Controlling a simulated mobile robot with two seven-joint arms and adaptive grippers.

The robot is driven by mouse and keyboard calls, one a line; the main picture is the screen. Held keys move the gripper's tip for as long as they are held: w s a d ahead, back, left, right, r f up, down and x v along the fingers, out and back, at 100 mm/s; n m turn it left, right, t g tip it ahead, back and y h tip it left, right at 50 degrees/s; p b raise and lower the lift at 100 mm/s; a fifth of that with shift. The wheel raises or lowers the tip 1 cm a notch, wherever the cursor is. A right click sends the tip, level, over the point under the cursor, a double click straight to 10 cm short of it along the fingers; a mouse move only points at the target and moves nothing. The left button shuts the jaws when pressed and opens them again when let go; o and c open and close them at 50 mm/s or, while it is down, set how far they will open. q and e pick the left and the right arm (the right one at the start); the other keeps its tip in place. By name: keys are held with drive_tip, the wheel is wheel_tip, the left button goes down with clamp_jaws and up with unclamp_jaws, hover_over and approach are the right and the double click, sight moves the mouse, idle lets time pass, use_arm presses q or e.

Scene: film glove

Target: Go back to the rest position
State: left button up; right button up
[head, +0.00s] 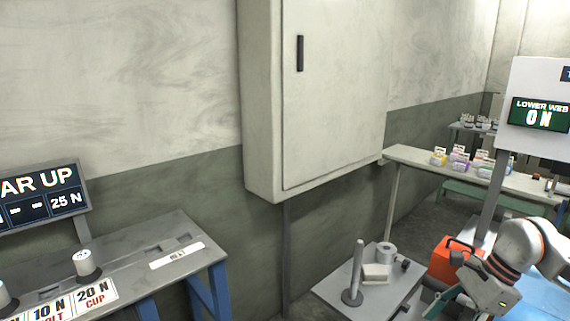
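My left gripper is not in view. A white arm link with orange rings (525,250) comes in from the right edge, low in the picture, and appears to be my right arm. It bends down to a white end part (490,292) near the bottom edge. Dark parts show close to it, beside an orange box (449,262). I cannot make out two fingertips there, nor whether anything is held or touched.
A grey bench (140,262) with cups and force labels stands at lower left, below an "AR UP" display (40,198). A wall cabinet (335,95) hangs in the middle. A low grey table (335,292) holds a post and roll.

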drive_tip(key=s+a+r+m+t+y, duration=0.1)
drive_tip(key=a+m+t+y, duration=0.45)
drive_tip(key=a, duration=0.75)
drive_tip(key=s+a+m+t+y, duration=0.1)
drive_tip(key=a+m+t+y, duration=0.1)
drive_tip(key=a+m+y, duration=0.75)
drive_tip(key=d+f+m+t+h, duration=0.2)
drive_tip(key=f+m+t+h, duration=0.2)
drive_tip(key=f+m+h, duration=0.55)
drive_tip(key=d+f+m+t+h, duration=0.3)
drive_tip(key=f+m+t+h, duration=0.1)
drive_tip(key=m, duration=1)
drive_tip(key=s+d+f+m+g+h, duration=0.2)
drive_tip(key=s+f+m+g+h, duration=0.2)
drive_tip(key=s+f+m, duration=0.6)
drive_tip(key=s+f+g, duration=0.1)
drive_tip(key=s+f, duration=0.2)
drive_tip(key=f, duration=0.1)
drive_tip(key=shift+d+f, duration=0.25)
drive_tip(key=shift+d, duration=0.15)
